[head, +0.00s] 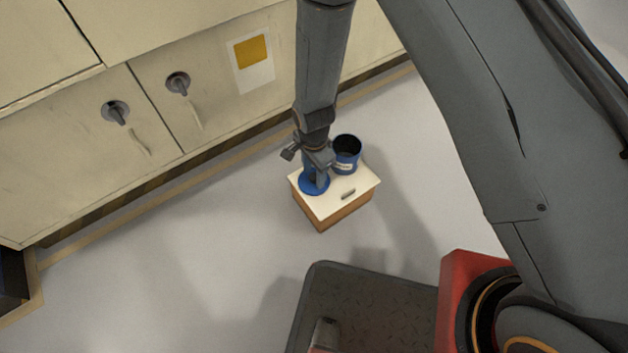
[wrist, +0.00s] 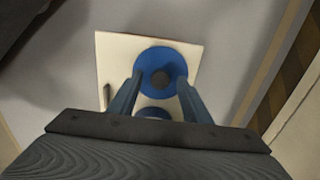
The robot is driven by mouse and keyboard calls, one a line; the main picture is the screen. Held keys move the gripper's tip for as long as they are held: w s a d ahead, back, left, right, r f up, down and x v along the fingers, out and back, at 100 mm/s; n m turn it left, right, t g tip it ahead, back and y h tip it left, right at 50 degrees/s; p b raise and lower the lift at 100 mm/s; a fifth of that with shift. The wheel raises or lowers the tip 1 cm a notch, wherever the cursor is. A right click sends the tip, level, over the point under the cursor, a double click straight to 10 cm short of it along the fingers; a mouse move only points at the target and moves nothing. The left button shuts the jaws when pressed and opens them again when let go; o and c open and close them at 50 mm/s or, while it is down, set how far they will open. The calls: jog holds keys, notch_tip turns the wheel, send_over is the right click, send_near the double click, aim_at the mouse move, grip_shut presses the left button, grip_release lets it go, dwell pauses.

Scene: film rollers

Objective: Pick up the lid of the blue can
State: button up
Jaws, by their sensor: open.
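The blue lid (head: 309,190) is a round disc lying flat on the pale top of a small box-like stool. It shows in the wrist view (wrist: 148,62) with a dark round knob (wrist: 160,78) on it. The blue can (head: 347,162) stands open beside the lid on the same top, with a dark inside. My gripper (wrist: 160,88) is open above the lid, one finger on each side of the knob in the wrist view. I cannot tell how far the fingertips are above the lid. In the head view my gripper partly covers the lid.
The stool (head: 331,206) has a pale top and brown sides, with a small dark slot or handle (head: 348,194) on top. Pale cabinets (head: 150,95) with dark handles run along the wall behind. The grey floor (head: 180,260) around the stool is clear.

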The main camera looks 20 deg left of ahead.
jog(key=shift+f, duration=0.1)
grip_shut()
